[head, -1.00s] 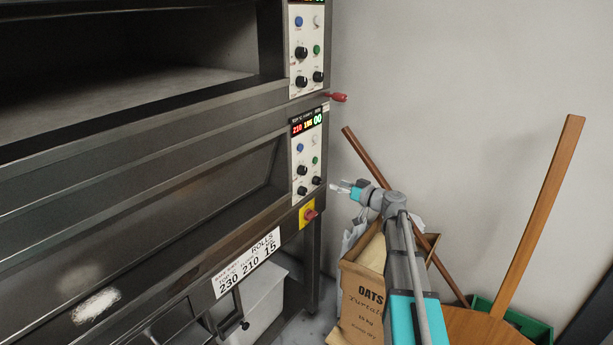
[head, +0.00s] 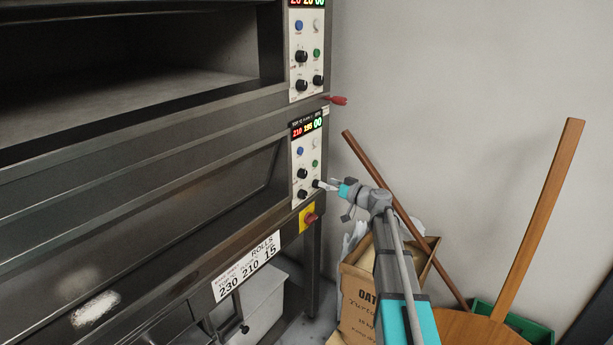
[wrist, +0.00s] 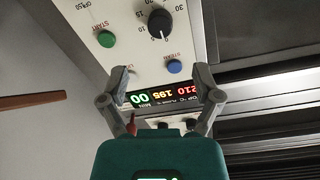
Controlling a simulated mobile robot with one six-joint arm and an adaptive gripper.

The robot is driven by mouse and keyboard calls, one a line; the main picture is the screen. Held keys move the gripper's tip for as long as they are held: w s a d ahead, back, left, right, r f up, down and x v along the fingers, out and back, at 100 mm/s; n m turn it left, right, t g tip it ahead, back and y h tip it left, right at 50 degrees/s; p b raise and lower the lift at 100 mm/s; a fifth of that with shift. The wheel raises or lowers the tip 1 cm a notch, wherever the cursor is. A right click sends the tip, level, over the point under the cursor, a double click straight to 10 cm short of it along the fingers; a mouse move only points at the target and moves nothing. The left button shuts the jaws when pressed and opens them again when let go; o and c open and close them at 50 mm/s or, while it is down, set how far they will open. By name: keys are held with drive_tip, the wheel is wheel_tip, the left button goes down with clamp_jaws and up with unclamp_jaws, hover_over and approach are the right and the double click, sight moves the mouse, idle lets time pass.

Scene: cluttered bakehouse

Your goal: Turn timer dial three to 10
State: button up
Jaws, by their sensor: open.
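The lower oven control panel (head: 306,155) shows in the head view with a lit display (head: 307,128) reading 210, 195 and 00. Its small black dial on the right (head: 316,183) is beside my gripper tips and partly hidden. My gripper (head: 324,185) is open and empty, close in front of that dial; contact cannot be told. In the wrist view the panel is upside down; my gripper's fingers (wrist: 155,66) spread apart over it, with the display (wrist: 160,95) seen between them. A black dial with numbers (wrist: 160,23) is at the top. The right dial's pointer is unreadable.
Two more black dials (head: 302,173) (head: 302,194) are just left. A red and yellow switch (head: 309,216) is below, and a red handle (head: 336,100) sticks out above. An oats box (head: 357,300) and wooden poles (head: 384,190) stand right.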

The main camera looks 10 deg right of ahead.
sight(305, 174)
drive_tip(key=x, duration=0.9)
clamp_jaws()
idle(0.4)
